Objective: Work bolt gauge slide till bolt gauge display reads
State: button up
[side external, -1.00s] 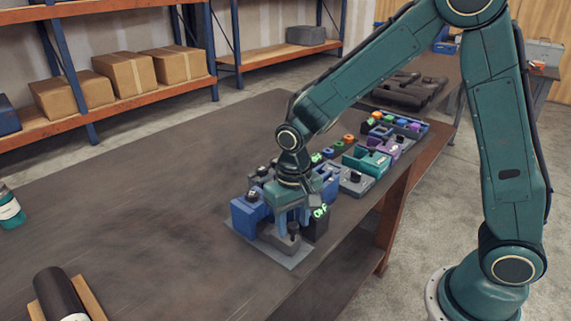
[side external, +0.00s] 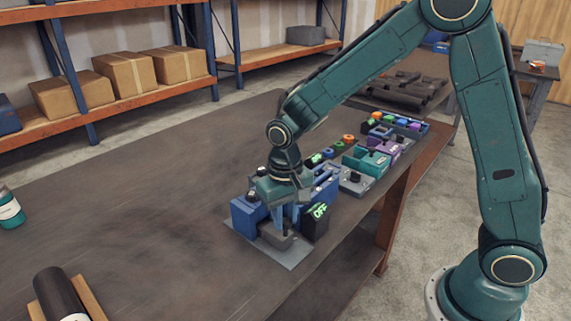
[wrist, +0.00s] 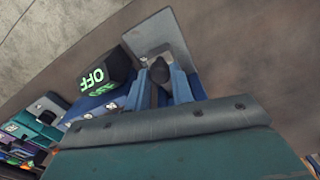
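The gauge station is a group of blue blocks (side external: 247,216) on a grey plate (side external: 292,256) near the table's front edge. A black display box beside it reads OFF (side external: 319,211) in green, and it also shows in the wrist view (wrist: 94,79). Smaller green marks beside it are unreadable. My gripper (side external: 285,222) points down over the plate. In the wrist view, its two blue fingers (wrist: 163,90) flank a dark knob (wrist: 159,72) on a grey block. I cannot tell whether they touch the knob. The gripper hides part of the station.
More coloured devices (side external: 366,163) line the table's right edge behind the station. A dark cylinder (side external: 58,293) rests on a wooden cradle at the front left. A teal-and-white bottle (side external: 9,208) stands at the far left. The middle of the table is clear.

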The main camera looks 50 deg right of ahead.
jog(key=o, duration=0.4)
jog(key=shift+r, duration=0.1)
notch_tip(320, 180, up, 14)
jog(key=shift+f, duration=0.2)
dwell(0.4)
dwell(0.4)
